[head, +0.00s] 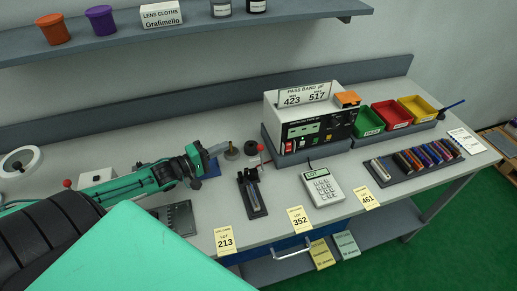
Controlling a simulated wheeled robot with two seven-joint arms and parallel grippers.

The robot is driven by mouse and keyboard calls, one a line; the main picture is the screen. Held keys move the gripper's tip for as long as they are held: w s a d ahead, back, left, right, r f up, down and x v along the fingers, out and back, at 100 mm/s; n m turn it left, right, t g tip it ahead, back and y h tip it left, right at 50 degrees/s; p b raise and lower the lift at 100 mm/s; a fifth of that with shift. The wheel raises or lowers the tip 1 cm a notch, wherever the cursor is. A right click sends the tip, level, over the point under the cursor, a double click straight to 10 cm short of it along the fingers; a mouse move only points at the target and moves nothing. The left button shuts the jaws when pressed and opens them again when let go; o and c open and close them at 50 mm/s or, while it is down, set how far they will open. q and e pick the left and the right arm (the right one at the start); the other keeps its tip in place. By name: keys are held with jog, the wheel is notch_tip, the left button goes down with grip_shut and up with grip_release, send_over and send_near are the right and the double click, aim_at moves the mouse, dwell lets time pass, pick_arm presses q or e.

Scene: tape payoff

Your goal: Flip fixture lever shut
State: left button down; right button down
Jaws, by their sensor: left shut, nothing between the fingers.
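A dark fixture (254,197) lies on the bench right of centre, with a grey piece along its top. A thin lever with a red knob (261,147) stands up at its back end, roughly upright. My left gripper (222,148), at the end of the green and black arm from the left, is shut and empty. It is to the left of the red knob, apart from it. The fixture's joint is too small to make out. My right gripper is not in view.
A keypad device (323,187) is right of the fixture, and a white instrument (310,118) stands behind. Yellow lot cards (299,219) line the front edge. A shelf (190,32) hangs above.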

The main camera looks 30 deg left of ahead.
pick_arm(q)
jog(key=shift+w+d+f, duration=0.15)
jog(key=shift+w+f, duration=0.05)
jog(key=shift+f, duration=0.05)
jog(key=shift+s, duration=0.1)
jog(key=p+x, duration=0.3)
jog(key=x, duration=0.7)
jog(key=s+d+p, duration=0.2)
jog(key=d, duration=0.1)
jog(key=shift+s+f, duration=0.15)
jog(key=shift+s, duration=0.15)
dwell(0.3)
